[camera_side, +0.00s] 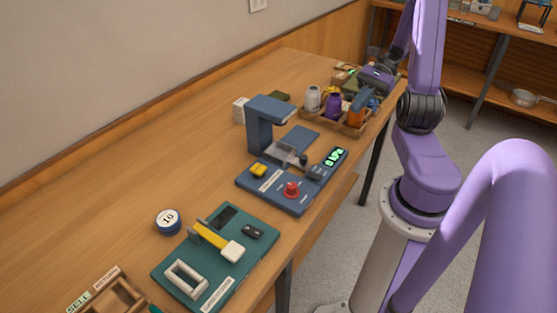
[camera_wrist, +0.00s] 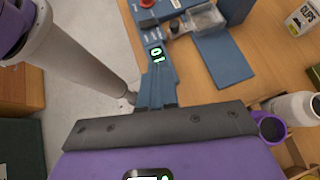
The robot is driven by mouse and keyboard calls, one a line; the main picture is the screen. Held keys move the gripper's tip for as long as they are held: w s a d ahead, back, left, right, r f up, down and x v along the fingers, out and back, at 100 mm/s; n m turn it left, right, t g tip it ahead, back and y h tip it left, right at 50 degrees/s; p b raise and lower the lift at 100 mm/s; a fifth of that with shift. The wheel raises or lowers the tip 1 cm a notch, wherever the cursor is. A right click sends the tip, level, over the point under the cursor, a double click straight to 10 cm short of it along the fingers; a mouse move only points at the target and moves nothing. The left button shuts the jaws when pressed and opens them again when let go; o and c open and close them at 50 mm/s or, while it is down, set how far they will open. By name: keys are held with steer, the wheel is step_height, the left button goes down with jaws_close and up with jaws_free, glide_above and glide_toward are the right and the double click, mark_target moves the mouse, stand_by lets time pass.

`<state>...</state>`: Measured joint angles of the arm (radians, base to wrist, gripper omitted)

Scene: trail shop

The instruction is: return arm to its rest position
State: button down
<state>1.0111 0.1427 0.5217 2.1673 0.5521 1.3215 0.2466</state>
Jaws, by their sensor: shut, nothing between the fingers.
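My gripper (camera_side: 376,78) is at the far right end of the wooden bench in the side view, above or beside the wooden tray of bottles; the exact gap cannot be told. Its fingertips are hard to make out there. In the wrist view my gripper (camera_wrist: 158,72) shows two blue-grey fingers pressed together, with nothing between them. They point toward the blue station (camera_wrist: 223,62), whose green display shows just past the tips. My purple arm rises from its base at the right of the side view, bent over toward the bench's far end.
The blue station (camera_side: 247,182) stands mid-bench. A teal board (camera_side: 191,282) with a yellow-handled tool, a round tin (camera_side: 168,222) and a small wooden tray (camera_side: 118,298) lie nearer. The left bench is clear.

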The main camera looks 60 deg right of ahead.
steer(key=w+a+r+n+g+h, duration=0.1)
steer(key=a+n+g+h, duration=0.3)
steer(key=a+n, duration=0.4)
steer(key=w+a+r+n+g+h, duration=0.1)
steer(key=a+r+n+g+h, duration=0.15)
steer(key=a+n, duration=0.6)
steer(key=s+a+r+n+t+h, duration=0.1)
steer(key=s+a+n+t, duration=0.1)
steer(key=s+a+n, duration=0.2)
steer(key=s+a+r+n+t+h, duration=0.1)
steer(key=s+a+n+t+h, duration=0.1)
steer(key=s+a+n, duration=0.3)
steer(key=shift+s+a+r+n, duration=0.2)
steer(key=shift+a+n, duration=1.75)
steer(key=shift+n, duration=1.9)
steer(key=shift+h, duration=0.25)
